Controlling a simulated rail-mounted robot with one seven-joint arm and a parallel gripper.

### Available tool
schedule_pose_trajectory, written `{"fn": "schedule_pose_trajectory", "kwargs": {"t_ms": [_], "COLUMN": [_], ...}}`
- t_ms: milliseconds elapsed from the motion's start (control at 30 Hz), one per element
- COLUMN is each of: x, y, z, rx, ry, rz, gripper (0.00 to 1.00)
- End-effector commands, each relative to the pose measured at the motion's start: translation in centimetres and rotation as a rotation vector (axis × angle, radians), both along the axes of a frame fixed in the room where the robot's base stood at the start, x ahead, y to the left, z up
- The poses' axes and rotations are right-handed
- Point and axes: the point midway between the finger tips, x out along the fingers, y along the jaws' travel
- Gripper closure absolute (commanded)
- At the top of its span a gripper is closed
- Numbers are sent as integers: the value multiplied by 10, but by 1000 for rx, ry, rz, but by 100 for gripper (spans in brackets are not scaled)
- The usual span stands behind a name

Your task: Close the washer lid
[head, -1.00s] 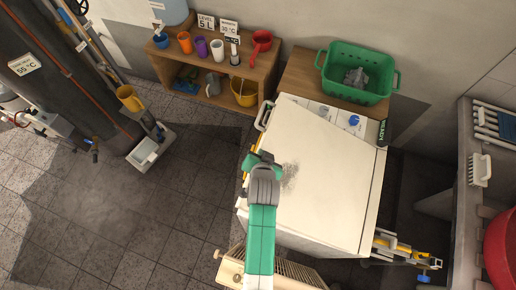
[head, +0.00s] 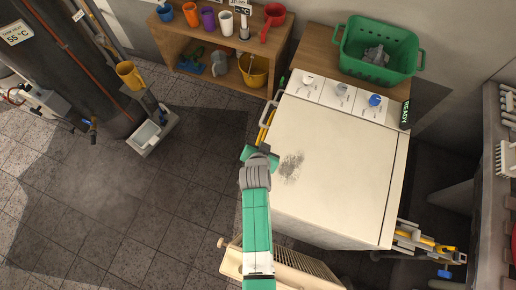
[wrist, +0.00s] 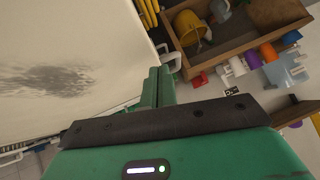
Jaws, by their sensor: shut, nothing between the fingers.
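The white washer (head: 398,190) stands right of centre in the head view. Its lid (head: 340,165) appears to lie flat on top, with a grey smudge near its left side; the control panel behind is uncovered. The lid also fills the left of the wrist view (wrist: 60,30). My gripper (head: 258,152) is shut and empty at the lid's left edge. In the wrist view its closed fingers (wrist: 158,88) are beside that edge; I cannot tell whether they touch it.
A green basket (head: 380,50) with grey cloth stands on a wooden surface behind the washer. A wooden shelf (head: 285,45) with cups and a yellow bucket (head: 253,71) is at the back. A ribbed wooden-framed object (head: 285,268) is near the front. Tiled floor at left is mostly clear.

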Motion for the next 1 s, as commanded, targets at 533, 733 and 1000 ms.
{"fn": "schedule_pose_trajectory", "kwargs": {"t_ms": [533, 733, 1000], "x": [-62, -65, -65], "y": [26, 28, 28], "z": [94, 97, 96], "rx": [0, 0, 0], "ry": [-1, -1, -1], "rz": [0, 0, 0], "gripper": [100, 100, 100]}}
